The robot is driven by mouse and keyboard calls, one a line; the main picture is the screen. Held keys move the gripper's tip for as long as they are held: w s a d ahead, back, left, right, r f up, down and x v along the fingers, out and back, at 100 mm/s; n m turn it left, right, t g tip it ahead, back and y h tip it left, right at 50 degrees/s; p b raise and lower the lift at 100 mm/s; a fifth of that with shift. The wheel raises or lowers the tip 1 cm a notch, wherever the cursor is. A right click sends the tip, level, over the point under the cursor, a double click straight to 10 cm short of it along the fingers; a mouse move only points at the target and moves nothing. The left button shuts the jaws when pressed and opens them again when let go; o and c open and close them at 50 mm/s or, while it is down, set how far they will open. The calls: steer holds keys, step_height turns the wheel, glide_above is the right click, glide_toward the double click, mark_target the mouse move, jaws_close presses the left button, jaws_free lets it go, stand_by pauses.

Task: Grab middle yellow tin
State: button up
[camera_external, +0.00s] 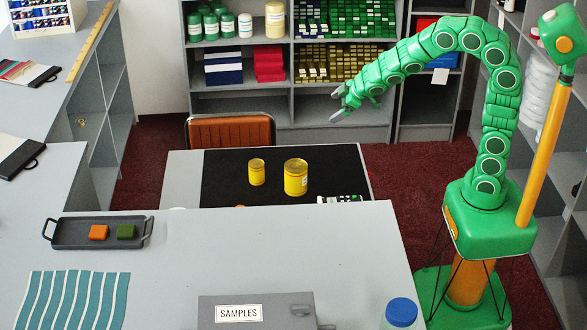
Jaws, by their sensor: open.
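Two yellow tins stand upright on a black mat (225,188) on the table behind the front counter. The smaller yellow tin (257,173) is on the left and the larger yellow tin (296,179) is on the right, with a gap between them. I cannot tell a middle tin from just these two. My gripper (337,103) is open and empty, in the air above and to the right of both tins, in front of the shelves. The counter's back edge hides the front of the mat, where a small orange thing (240,206) barely shows.
A black-and-white patterned item (340,199) lies at the mat's front right. An orange chair (231,133) stands behind the table. The front counter holds a tray (75,241) with orange and green blocks, a SAMPLES box (255,300) and a blue-capped bottle (401,312).

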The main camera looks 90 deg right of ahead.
steer(key=w+d+f+n+t+y, duration=0.1)
steer(key=w+d+f+t, duration=0.25)
steer(key=w+d, duration=0.2)
steer(key=n+y, duration=0.6)
steer(key=y, duration=0.5)
glide_toward(304, 165)
steer(key=w+a+f, duration=0.1)
steer(key=w+f, duration=0.3)
steer(key=f, duration=0.1)
steer(key=shift+t, duration=0.45)
steer(key=shift+r+x, duration=0.15)
steer(key=shift+x, duration=0.85)
steer(key=shift+r+x, duration=0.1)
steer(key=shift+x, duration=2.95)
steer(key=shift+r, duration=0.15)
